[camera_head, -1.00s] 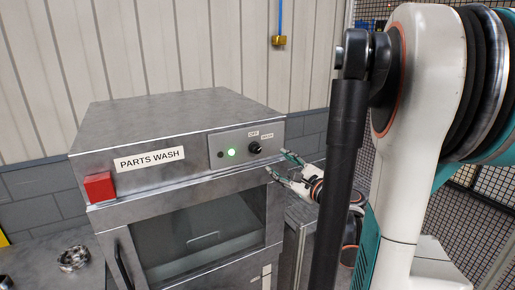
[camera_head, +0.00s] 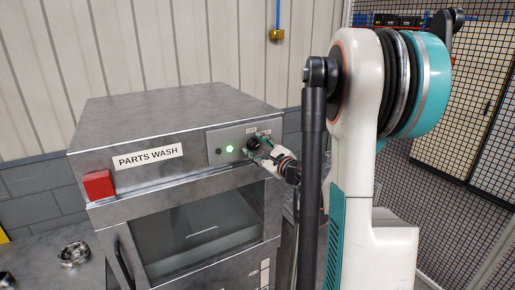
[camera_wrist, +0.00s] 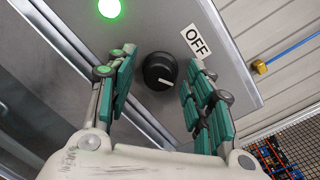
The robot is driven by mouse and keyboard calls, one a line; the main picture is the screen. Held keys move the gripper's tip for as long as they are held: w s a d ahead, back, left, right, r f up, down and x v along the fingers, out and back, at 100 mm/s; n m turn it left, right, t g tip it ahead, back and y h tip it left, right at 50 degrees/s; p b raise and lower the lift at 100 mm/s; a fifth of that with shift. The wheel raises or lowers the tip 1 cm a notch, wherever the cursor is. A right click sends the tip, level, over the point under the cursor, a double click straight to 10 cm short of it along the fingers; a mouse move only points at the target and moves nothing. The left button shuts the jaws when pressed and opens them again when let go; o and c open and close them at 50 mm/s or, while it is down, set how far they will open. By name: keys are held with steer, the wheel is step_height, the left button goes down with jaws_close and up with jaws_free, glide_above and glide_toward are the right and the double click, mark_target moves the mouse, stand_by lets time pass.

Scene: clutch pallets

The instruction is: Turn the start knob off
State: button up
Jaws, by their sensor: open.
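The start knob (camera_wrist: 160,71) is a round black dial with a white pointer line, on the grey control panel (camera_head: 215,158) of the parts washer. In the wrist view it lies between the two teal-padded fingers of my gripper (camera_wrist: 158,85), which are open, with a gap on each side. The pointer line lies nearly level in that view, slightly tilted, and does not point at the OFF label (camera_wrist: 196,41) at its upper right. A green lamp (camera_wrist: 109,8) is lit. In the head view my gripper (camera_head: 256,146) is at the panel and largely covers the knob.
The steel parts washer (camera_head: 170,115) carries a PARTS WASH label (camera_head: 147,157) and a red box (camera_head: 98,185) at its left corner. Its windowed door is below the panel. A metal ring part (camera_head: 74,254) lies at lower left. Mesh fencing stands at right.

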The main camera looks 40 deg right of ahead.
steer(key=c, duration=1.1)
steer(key=n+b, duration=0.3)
steer(key=n, duration=0.2)
steer(key=shift+n, duration=0.3)
steer(key=n+b, duration=0.1)
steer(key=n, duration=0.2)
steer(key=n+g+b, duration=0.1)
steer(key=n, duration=0.1)
steer(key=shift+a+n+h, duration=0.1)
steer(key=shift+n+h, duration=0.2)
steer(key=shift+n, duration=0.1)
